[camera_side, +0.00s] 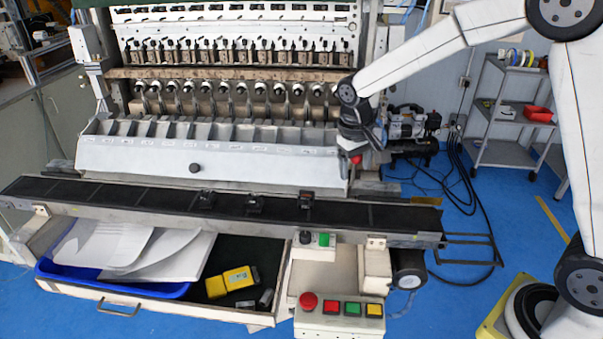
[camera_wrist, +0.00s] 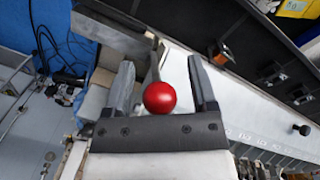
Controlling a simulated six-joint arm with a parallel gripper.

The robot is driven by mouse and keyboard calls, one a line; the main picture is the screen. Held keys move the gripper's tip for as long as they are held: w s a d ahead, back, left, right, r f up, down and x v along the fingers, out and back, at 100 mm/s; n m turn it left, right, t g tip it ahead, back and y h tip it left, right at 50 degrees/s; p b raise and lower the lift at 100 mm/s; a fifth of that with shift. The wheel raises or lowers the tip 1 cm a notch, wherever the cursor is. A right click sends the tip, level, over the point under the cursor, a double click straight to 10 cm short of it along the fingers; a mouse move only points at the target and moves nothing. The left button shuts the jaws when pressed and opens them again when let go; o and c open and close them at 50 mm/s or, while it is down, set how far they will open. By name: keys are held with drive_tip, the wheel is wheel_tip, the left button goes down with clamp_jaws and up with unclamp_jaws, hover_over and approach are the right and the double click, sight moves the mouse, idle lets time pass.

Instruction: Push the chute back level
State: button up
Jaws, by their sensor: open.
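The chute (camera_side: 205,156) is a long pale trough with a row of compartments along its back edge and a black knob on its front face. Its face slopes down toward the conveyor in the side view. In the wrist view its pale face (camera_wrist: 225,95) runs off to the lower right. A lever with a red ball (camera_wrist: 160,97) stands at the chute's right end; the ball also shows in the side view (camera_side: 356,159). My gripper (camera_wrist: 160,72) is open, with one finger on each side of the red ball and lever. Contact with the ball cannot be told.
A black conveyor (camera_side: 150,197) runs along the front of the chute, with several small dark parts on it. Below are an open drawer (camera_side: 180,312) with a blue tray, and a button panel (camera_side: 340,318). The winder (camera_side: 230,60) stands close behind.

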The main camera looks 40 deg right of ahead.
clamp_jaws()
idle(1.4)
